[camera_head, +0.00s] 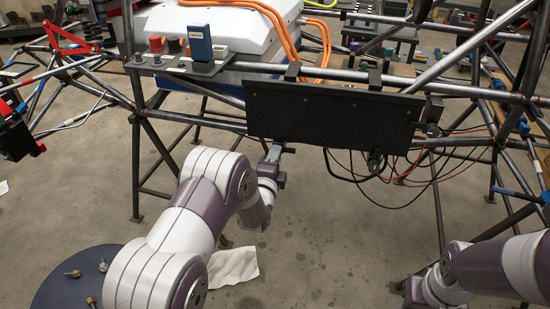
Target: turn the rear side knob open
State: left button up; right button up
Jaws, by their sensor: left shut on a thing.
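The black panel (330,115) hangs on the tube chassis (350,76). My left gripper (277,150) is at the panel's lower edge, towards its left end. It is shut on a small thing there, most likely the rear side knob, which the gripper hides. I cannot tell how far the knob is turned. Another small dark knob-like part (375,160) sticks out below the panel, further right, with wires near it. My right gripper (412,292) is low at the bottom right, away from the panel; its fingers are too unclear to tell their state.
Red and black wires (410,170) hang below the panel on the right. A bracket with a red knob (155,44) and a blue block (198,42) sits at upper left. A round dark stool top (62,285) stands at lower left.

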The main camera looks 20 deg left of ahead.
pick_arm(q)
jog(key=shift+f, duration=0.1)
dwell(0.3)
jog(key=o, duration=1.1)
jog(key=shift+c, duration=0.2)
jog(key=s+p, duration=0.3)
jog(key=s, duration=0.9)
jog(key=shift+s+d, duration=0.15)
jog(key=shift+s, duration=0.25)
